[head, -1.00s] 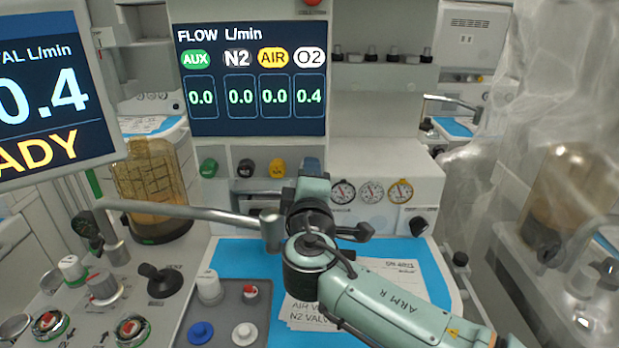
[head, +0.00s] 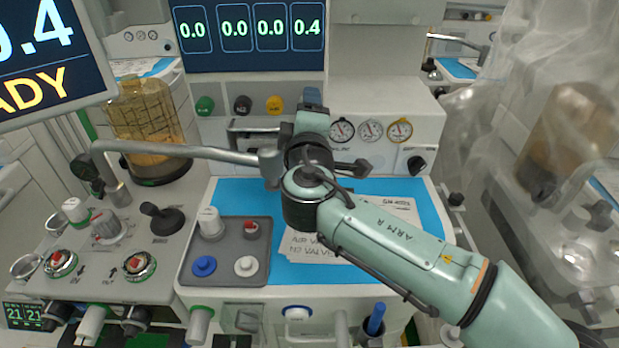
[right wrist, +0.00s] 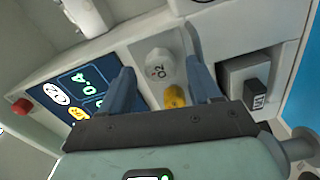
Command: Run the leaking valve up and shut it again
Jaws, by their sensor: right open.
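The flow screen (head: 250,35) reads 0.4 in its right-hand column and 0.0 in the others. In the right wrist view, the white O2 valve knob (right wrist: 160,66) sits between the two blue fingers of my right gripper (right wrist: 163,78). The fingers are open, with a gap on each side of the knob. The yellow knob (right wrist: 174,97) is just beside it, nearer the palm. In the head view my right wrist hides the O2 knob; the green (head: 205,105), black (head: 242,104) and yellow knobs show to its left. My left gripper is out of view.
A metal bar (head: 185,151) crosses left of my right wrist. A grey tray (head: 225,273) with several caps lies on the blue mat (head: 330,272), beside papers. Gauges (head: 371,130) are right of the wrist. An amber canister (head: 145,125) stands left; plastic sheeting hangs right.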

